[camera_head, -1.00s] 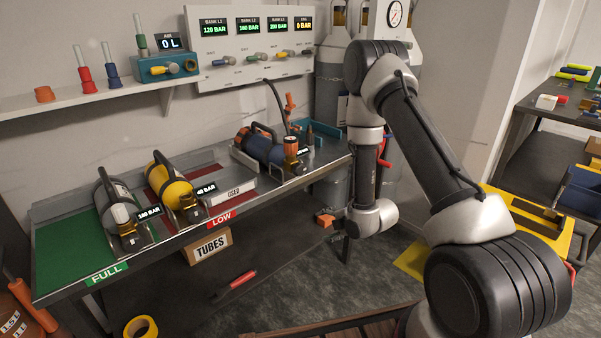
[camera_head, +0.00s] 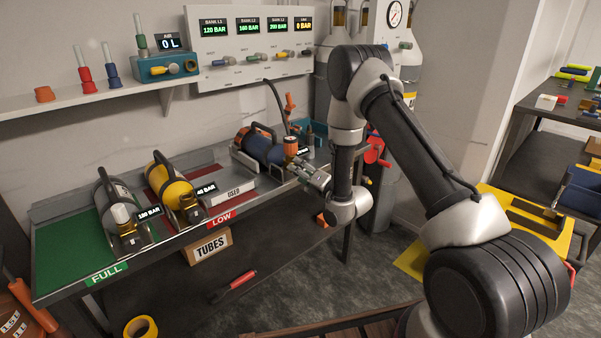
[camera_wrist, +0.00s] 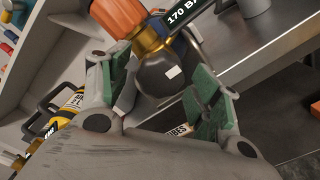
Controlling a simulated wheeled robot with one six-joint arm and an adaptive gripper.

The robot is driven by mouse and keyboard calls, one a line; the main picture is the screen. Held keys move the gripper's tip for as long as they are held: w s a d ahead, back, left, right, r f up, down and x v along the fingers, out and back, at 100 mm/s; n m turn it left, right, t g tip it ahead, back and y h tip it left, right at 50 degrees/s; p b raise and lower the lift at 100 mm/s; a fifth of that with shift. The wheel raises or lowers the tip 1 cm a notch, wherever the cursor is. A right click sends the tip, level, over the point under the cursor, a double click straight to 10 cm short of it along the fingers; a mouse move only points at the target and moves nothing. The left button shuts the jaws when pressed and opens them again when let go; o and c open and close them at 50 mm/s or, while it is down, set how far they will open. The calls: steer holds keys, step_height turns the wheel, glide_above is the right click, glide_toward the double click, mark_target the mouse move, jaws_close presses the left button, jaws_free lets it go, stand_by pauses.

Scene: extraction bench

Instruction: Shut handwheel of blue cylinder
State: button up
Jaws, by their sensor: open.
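The blue cylinder (camera_head: 264,148) lies on the bench's right part, with an orange fitting (camera_head: 291,146) on its valve end and a hose rising from there. In the wrist view the orange fitting (camera_wrist: 116,16) sits on a brass valve (camera_wrist: 147,40). The dark round handwheel (camera_wrist: 165,74), with a white mark, is beside the brass. My gripper (camera_wrist: 163,88) is open, its green-padded fingers on either side of the handwheel; I cannot tell if they touch it. In the head view my gripper (camera_head: 312,177) is at the cylinder's valve end and partly hides the handwheel.
A yellow cylinder (camera_head: 174,190) and a grey cylinder (camera_head: 115,206) lie further left on the bench. A gas panel (camera_head: 257,52) stands behind. A red-handled tool (camera_head: 236,284) lies below.

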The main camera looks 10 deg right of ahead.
steer(key=shift+w, duration=0.15)
steer(key=shift+a, duration=0.1)
steer(key=c, duration=1)
steer(key=shift+c, duration=0.2)
steer(key=shift+m, duration=0.3)
